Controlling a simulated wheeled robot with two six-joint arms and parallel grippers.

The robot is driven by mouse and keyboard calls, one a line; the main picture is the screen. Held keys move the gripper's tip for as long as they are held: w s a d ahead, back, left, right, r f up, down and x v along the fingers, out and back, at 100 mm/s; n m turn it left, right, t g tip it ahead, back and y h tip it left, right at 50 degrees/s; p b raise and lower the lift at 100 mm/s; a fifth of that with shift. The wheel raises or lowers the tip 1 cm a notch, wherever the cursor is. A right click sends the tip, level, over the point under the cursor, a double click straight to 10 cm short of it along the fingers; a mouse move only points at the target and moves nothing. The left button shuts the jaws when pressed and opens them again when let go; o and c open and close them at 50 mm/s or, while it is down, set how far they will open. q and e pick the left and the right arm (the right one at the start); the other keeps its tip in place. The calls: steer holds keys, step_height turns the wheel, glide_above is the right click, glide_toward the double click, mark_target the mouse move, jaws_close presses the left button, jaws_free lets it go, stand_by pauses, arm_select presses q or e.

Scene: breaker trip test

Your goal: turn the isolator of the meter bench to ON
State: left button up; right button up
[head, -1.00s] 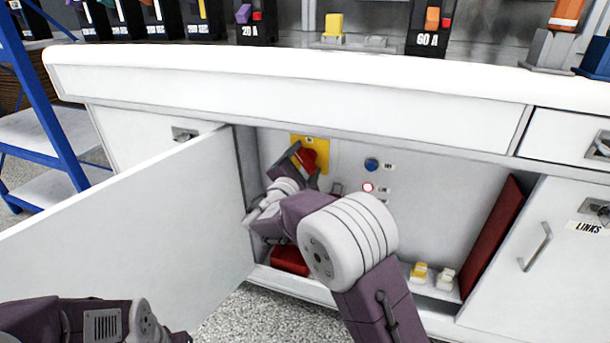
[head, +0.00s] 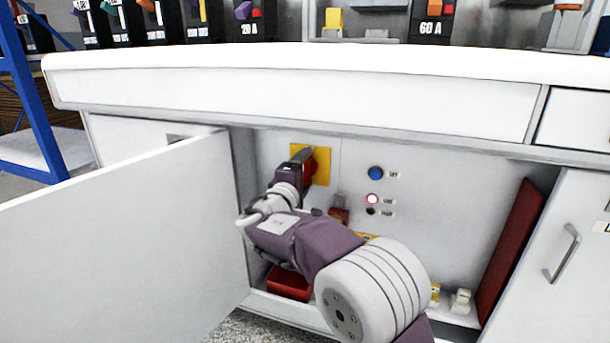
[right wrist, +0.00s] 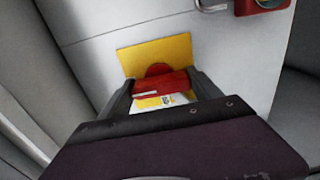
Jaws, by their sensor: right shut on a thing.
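The isolator is a red rotary handle (head: 310,170) on a yellow plate (head: 322,165) on the back wall inside the open cabinet of the bench. My right gripper (head: 303,160) reaches in from the front and is shut on the red handle. In the right wrist view the red handle (right wrist: 160,84) sits between the two fingers, in front of the yellow plate (right wrist: 155,55). A small label with print shows below the handle there, too blurred to read. My left gripper is not in view.
The open white door (head: 130,220) stands on the left, close to my right arm. A blue button (head: 376,173) and a lit red-ringed lamp (head: 373,199) are right of the isolator. A red box (head: 289,284) lies on the cabinet floor. A dark red panel (head: 511,250) leans at right.

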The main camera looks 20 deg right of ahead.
stand_by(0.5)
steer(key=o, duration=1.4)
steer(key=p+v, duration=0.4)
steer(key=v, duration=0.5)
